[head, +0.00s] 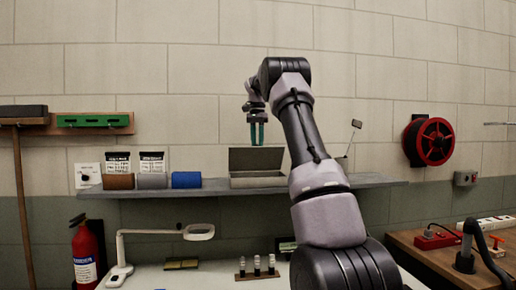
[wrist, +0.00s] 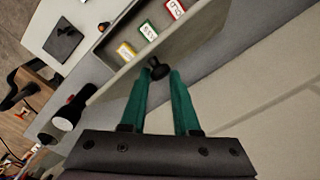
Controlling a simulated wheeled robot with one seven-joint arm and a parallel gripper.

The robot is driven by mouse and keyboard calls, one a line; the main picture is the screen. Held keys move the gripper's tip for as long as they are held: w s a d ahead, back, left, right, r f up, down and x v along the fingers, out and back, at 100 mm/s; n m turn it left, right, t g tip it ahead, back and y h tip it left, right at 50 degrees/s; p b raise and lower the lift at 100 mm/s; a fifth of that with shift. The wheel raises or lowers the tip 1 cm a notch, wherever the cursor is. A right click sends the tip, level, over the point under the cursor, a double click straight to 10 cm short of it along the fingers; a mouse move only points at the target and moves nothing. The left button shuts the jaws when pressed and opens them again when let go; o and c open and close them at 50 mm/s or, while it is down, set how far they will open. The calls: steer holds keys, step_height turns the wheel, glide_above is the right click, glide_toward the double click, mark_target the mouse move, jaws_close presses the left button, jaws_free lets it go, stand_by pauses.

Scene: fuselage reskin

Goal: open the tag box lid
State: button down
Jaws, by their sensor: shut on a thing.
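The tag box (head: 258,182) sits on the wall shelf. Its grey lid (head: 250,159) stands raised at the back of the box in the head view. In the wrist view the lid (wrist: 190,47) is a flat panel with a small black knob (wrist: 155,65) at its edge. My gripper (head: 257,141) comes down from above, and its teal fingers (wrist: 160,78) are shut on the knob. Beyond the lid, the open box shows a yellow tag (wrist: 126,50), a green tag (wrist: 149,31) and a red tag (wrist: 175,9).
A thin rod with a small head (head: 355,124) rises right of the box. Below is a white table (head: 190,278) with a lamp (head: 198,232). A red hose reel (head: 430,141) hangs at right.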

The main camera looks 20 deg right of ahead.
steer(key=w+f, duration=0.1)
steer(key=w, duration=0.6)
steer(key=shift+d, duration=0.45)
steer(key=shift+f, duration=0.15)
steer(key=c, duration=0.6)
jaws_free()
steer(key=shift+w, duration=0.2)
steer(key=shift+s+d, duration=0.1)
steer(key=shift+d, duration=0.15)
